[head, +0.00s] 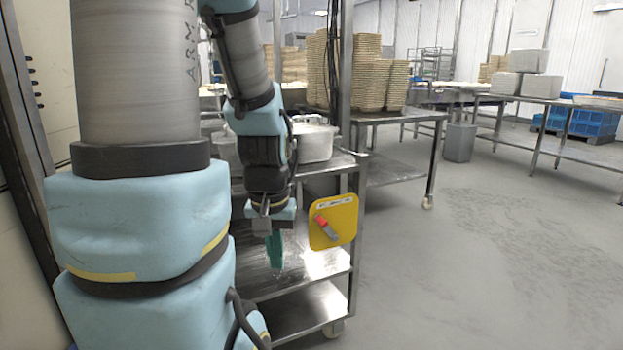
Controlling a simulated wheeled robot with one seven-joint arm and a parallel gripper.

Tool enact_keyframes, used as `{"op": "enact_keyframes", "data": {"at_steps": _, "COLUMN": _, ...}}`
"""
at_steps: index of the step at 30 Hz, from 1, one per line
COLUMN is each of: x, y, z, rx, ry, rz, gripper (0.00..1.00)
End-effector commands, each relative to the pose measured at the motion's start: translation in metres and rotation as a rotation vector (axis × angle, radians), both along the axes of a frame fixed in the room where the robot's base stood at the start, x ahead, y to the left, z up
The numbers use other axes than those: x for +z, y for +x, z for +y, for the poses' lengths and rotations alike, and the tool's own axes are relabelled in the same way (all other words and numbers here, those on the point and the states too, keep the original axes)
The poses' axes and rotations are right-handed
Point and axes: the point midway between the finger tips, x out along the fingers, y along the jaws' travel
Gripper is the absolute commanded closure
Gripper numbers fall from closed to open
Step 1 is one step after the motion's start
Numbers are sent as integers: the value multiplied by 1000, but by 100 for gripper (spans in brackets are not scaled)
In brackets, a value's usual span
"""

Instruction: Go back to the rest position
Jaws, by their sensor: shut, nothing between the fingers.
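My arm comes down from the upper left, and my gripper (273,245) points downward in front of the steel cart (320,290). The gripper is shut and empty. A narrow green piece shows at its lower end; I cannot tell whether it is part of the fingers or something behind them. A yellow square panel (345,225) with a red and grey switch is on the cart's right side, just right of the gripper. A light metal container (316,143) stands on the cart top, partly hidden by my arm.
The grey floor (500,260) at right is clear.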

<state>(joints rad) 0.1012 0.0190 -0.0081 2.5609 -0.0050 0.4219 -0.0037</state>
Motion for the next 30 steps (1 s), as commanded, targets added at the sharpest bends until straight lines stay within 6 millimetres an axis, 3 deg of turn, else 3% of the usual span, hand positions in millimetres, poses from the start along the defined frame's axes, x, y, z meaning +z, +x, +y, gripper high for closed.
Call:
{"op": "enact_keyframes", "data": {"at_steps": 1, "x": 20, "y": 0, "z": 0, "rx": 0, "ry": 0, "rz": 0, "gripper": 100}}
{"op": "enact_keyframes", "data": {"at_steps": 5, "x": 49, "y": 0, "z": 0, "rx": 1, "ry": 0, "rz": 0, "gripper": 100}}
{"op": "enact_keyframes", "data": {"at_steps": 18, "x": 187, "y": 0, "z": 0, "rx": 2, "ry": 0, "rz": 1, "gripper": 100}}
{"op": "enact_keyframes", "data": {"at_steps": 24, "x": 226, "y": 0, "z": 0, "rx": 2, "ry": 0, "rz": 1, "gripper": 100}}
{"op": "enact_keyframes", "data": {"at_steps": 30, "x": 235, "y": 0, "z": 0, "rx": 2, "ry": 0, "rz": 1, "gripper": 100}}
